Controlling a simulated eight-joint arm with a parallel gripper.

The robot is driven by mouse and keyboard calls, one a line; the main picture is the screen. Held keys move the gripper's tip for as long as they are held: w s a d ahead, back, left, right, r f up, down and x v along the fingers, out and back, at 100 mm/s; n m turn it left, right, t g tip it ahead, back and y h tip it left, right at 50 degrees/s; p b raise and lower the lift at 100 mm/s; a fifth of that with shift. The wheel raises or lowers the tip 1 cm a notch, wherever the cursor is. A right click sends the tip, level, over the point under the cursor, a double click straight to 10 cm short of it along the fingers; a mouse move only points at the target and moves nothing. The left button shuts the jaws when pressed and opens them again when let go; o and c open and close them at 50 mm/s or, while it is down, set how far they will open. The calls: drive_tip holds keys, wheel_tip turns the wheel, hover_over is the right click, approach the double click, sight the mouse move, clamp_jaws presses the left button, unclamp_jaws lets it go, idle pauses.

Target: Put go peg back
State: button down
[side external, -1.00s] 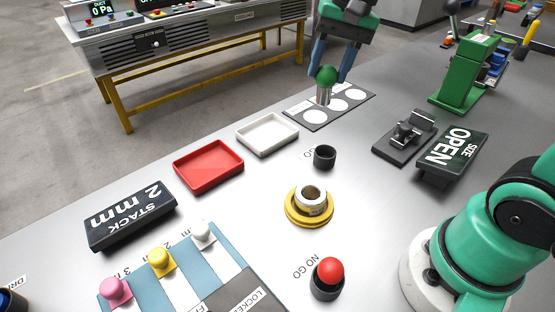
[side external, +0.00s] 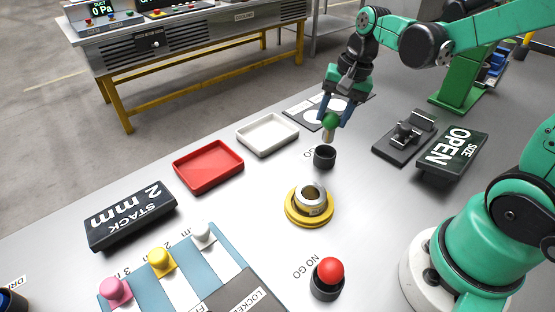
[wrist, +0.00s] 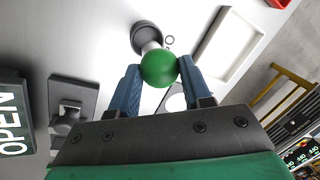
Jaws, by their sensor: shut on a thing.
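The go peg has a green ball top (side external: 331,121) and a metal shank. My gripper (side external: 335,116) is shut on the green ball, and the shank hangs down just above the black GO holder (side external: 324,157). In the wrist view the green ball (wrist: 158,68) sits between my blue fingers, with the dark holder (wrist: 146,36) just beyond it. The shank's lower end looks close over the holder's rim; whether it touches I cannot tell. The red NO GO peg (side external: 330,270) stands in its own black holder (side external: 326,289).
A yellow ring base (side external: 309,218) with a metal ring (side external: 311,198) stands near the GO holder. A white tray (side external: 267,148) and red tray (side external: 208,180) lie left. A black fixture (side external: 404,138) and OPEN sign (side external: 452,155) stand right.

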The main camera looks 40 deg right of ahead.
sight(330, 140)
drive_tip(key=shift+s+d+x, duration=0.1)
drive_tip(key=shift+s+x, duration=0.05)
drive_tip(key=shift+x, duration=0.7)
drive_tip(key=shift+s+d+x, duration=0.1)
drive_tip(key=shift+s+x, duration=0.05)
drive_tip(key=shift+x, duration=0.7)
drive_tip(key=shift+s+d+x, duration=0.1)
drive_tip(key=shift+s+x, duration=0.1)
drive_tip(key=shift+x, duration=0.65)
drive_tip(key=shift+f, duration=0.2)
drive_tip(key=shift+c, duration=1.9)
unclamp_jaws()
drive_tip(key=v, duration=1.2)
drive_tip(key=a+f+n+t, duration=0.1)
drive_tip(key=a+n, duration=0.1)
drive_tip(key=n, duration=0.1)
drive_tip(key=s+a+n+t+h, duration=0.1)
drive_tip(key=a+n+t, duration=0.1)
drive_tip(key=a+n, duration=0.1)
drive_tip(key=a+f+n+t, duration=0.1)
drive_tip(key=a+n+t, duration=0.1)
drive_tip(key=n, duration=0.2)
drive_tip(key=shift+s+a+f+n, duration=0.3)
drive_tip(key=shift+s+a+n, duration=0.05)
drive_tip(key=shift+n, duration=0.05)
